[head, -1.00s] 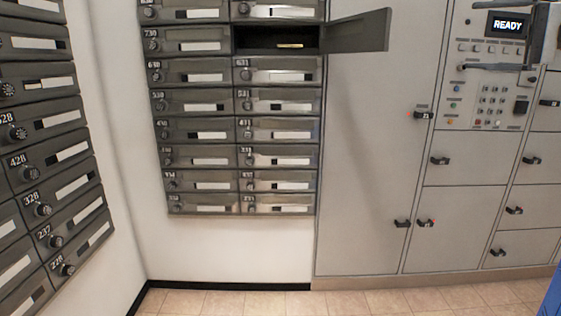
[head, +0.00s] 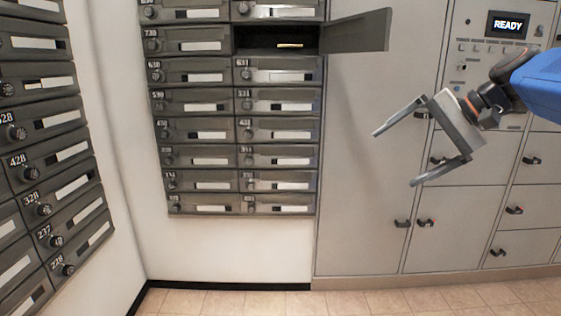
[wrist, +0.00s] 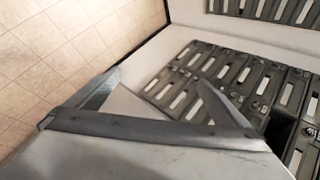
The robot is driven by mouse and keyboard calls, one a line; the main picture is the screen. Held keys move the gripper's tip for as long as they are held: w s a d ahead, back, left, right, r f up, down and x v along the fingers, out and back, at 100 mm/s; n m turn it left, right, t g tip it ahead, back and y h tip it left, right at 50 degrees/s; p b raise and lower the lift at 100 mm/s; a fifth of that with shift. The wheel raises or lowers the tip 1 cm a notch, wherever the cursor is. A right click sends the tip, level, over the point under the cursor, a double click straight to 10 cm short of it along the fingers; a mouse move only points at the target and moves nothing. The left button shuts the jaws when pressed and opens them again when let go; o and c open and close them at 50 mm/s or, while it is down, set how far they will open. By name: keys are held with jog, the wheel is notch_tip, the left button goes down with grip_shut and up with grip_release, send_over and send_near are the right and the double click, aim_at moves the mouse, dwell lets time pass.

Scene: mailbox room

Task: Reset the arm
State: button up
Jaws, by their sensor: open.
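My gripper (head: 394,158) is at the right in the head view, in front of the grey locker doors. Its two fingers are spread wide and point left and down, with nothing between them. The wrist view shows the same open fingers (wrist: 160,95) with the mailboxes and floor beyond. My blue arm reaches in from the right edge. The open mailbox door (head: 358,32) stands out to the right of its compartment, up and left of my gripper. A small yellowish item (head: 290,45) lies inside that compartment.
A bank of dark mailboxes (head: 236,142) fills the back wall, and another bank (head: 60,150) stands at the left. Grey lockers (head: 365,200) with black handles and a panel with a READY display (head: 508,25) are at the right. The tiled floor (head: 230,302) is clear.

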jog(key=s+f+n+h, duration=0.3)
jog(key=s+f, duration=0.7)
jog(key=f, duration=0.4)
jog(key=s+d+f+n+h, duration=0.1)
jog(key=s+f+n+h, duration=0.2)
jog(key=s+f, duration=0.8)
notch_tip(320, 180, down, 3)
jog(key=shift+s+d+n+h, duration=0.15)
jog(key=shift+n+h, duration=0.15)
jog(key=shift+h, duration=0.5)
